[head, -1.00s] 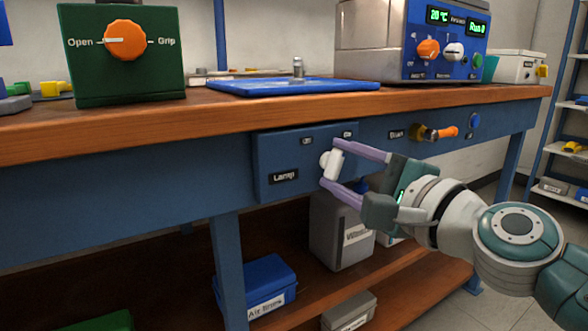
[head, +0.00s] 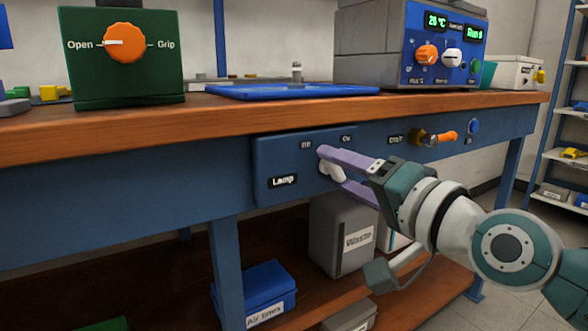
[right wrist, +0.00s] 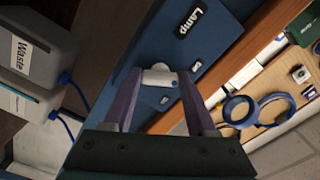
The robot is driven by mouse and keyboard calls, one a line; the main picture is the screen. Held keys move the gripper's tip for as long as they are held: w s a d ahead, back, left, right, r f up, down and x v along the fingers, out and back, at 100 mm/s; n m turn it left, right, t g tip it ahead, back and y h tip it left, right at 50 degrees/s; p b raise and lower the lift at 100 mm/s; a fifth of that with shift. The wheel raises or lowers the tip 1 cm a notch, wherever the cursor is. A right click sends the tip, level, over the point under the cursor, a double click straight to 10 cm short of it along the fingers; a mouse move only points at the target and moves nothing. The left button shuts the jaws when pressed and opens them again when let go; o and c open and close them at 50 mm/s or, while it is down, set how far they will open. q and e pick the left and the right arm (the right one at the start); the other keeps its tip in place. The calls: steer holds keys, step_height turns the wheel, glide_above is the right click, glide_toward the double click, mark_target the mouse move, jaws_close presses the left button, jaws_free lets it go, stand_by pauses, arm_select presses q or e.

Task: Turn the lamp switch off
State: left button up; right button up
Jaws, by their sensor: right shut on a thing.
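The lamp switch is a white knob (head: 329,172) on a blue panel (head: 270,160) set on the bench front. The panel carries a "Lamp" label at lower left, and the small labels above the knob appear to read "Off" and "On". My right gripper (head: 333,170) has its two purple fingers shut on the white knob, which they partly cover. In the right wrist view the white knob (right wrist: 160,77) lies between the fingertips, against the panel. The knob leans up and left in the head view, toward the "Off" side. My left gripper is not in view.
An orange-handled valve (head: 440,136) and a blue button (head: 473,127) are on the bench front to the right. A grey waste bin (head: 332,238) stands below. A blue tray (head: 290,91) and a green box with an orange dial (head: 124,42) are on the bench top.

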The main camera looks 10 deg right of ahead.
steer(key=shift+n, duration=0.8)
steer(key=o, duration=1.4)
steer(key=shift+c, duration=0.2)
steer(key=p+v, duration=0.3)
steer(key=v, duration=0.7)
steer(key=shift+r+p, duration=0.1)
steer(key=shift+p, duration=0.2)
